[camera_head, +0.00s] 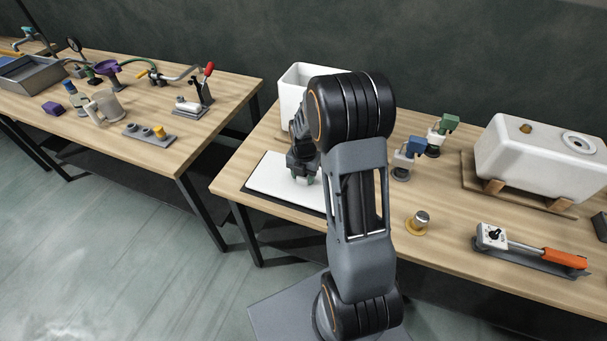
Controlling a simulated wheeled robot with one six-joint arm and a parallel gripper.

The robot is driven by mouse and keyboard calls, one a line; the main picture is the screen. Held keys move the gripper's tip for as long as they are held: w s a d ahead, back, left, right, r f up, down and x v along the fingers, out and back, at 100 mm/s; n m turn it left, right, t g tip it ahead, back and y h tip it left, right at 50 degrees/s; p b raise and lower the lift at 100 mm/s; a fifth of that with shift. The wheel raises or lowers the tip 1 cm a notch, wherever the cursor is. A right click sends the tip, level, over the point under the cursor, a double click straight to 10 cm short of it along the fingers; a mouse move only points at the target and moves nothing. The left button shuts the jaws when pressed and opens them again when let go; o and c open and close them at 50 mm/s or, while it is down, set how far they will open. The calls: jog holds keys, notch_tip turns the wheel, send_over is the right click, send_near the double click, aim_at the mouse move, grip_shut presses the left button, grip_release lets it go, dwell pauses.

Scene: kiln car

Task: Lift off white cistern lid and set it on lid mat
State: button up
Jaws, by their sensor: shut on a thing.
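The white cistern lid (272,177) is a flat white slab at the left part of the right-hand table. It lies flat over the dark lid mat (283,206), whose thin edge shows along the lid's front. I cannot tell whether the lid rests fully on the mat or hovers just above it. My gripper (305,179) points down at the lid's middle and is shut on it; my arm hides the grip's details and the lid's right part. The white cistern (291,97) stands behind, open at the top and partly hidden by my arm.
Right of my arm stand a blue-topped fitting (408,152), a green-topped fitting (440,132) and a small metal-and-brass piece (420,221). A white tank (535,160) lies on a wooden cradle. An orange-handled tool (535,253) lies in front. A second table (150,150) stands left across a gap.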

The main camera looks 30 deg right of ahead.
jog(key=o, duration=1.2)
jog(key=shift+f, duration=0.1)
jog(key=shift+r, duration=0.25)
notch_tip(320, 180, up, 8)
jog(key=p, duration=0.5)
jog(key=shift+f+p, duration=0.15)
jog(key=shift+p, duration=0.25)
dwell(0.6)
notch_tip(320, 180, up, 14)
jog(key=shift+f+b, duration=0.1)
jog(key=shift+b, duration=0.45)
jog(key=shift+m, duration=0.3)
